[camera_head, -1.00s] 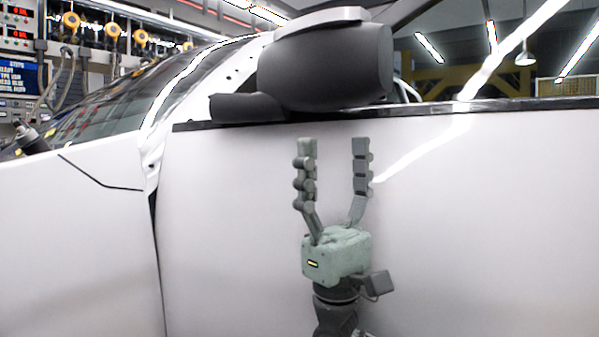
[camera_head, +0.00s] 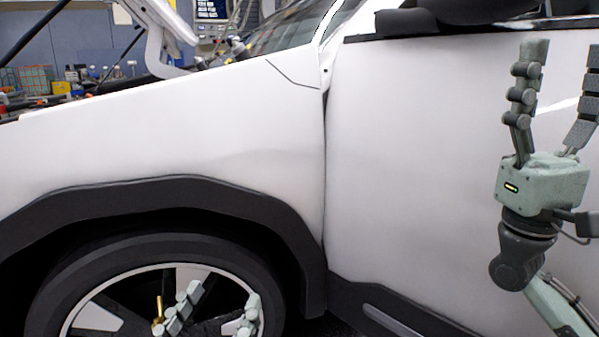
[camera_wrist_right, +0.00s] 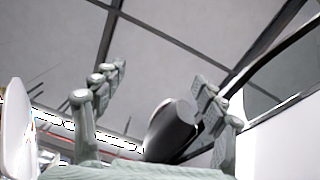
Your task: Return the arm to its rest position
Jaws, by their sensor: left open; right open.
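My left gripper (camera_head: 223,295) shows at the bottom of the head view, in front of the car's front wheel. Only its two finger ends are in the picture, spread apart; its palm is cut off. My right gripper (camera_head: 566,52) stands upright at the right edge, in front of the white door, its arm running down to the lower right. Its fingers are wide apart with nothing between them. The right wrist view shows its open fingers (camera_wrist_right: 158,78) pointing up toward the ceiling.
The white car's door (camera_head: 420,170), fender (camera_head: 190,135) and front wheel (camera_head: 75,270) fill most of the head view. The side mirror (camera_head: 405,22) hangs above the door at upper right. A raised hood (camera_head: 155,35) and a cluttered workbench show behind at upper left.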

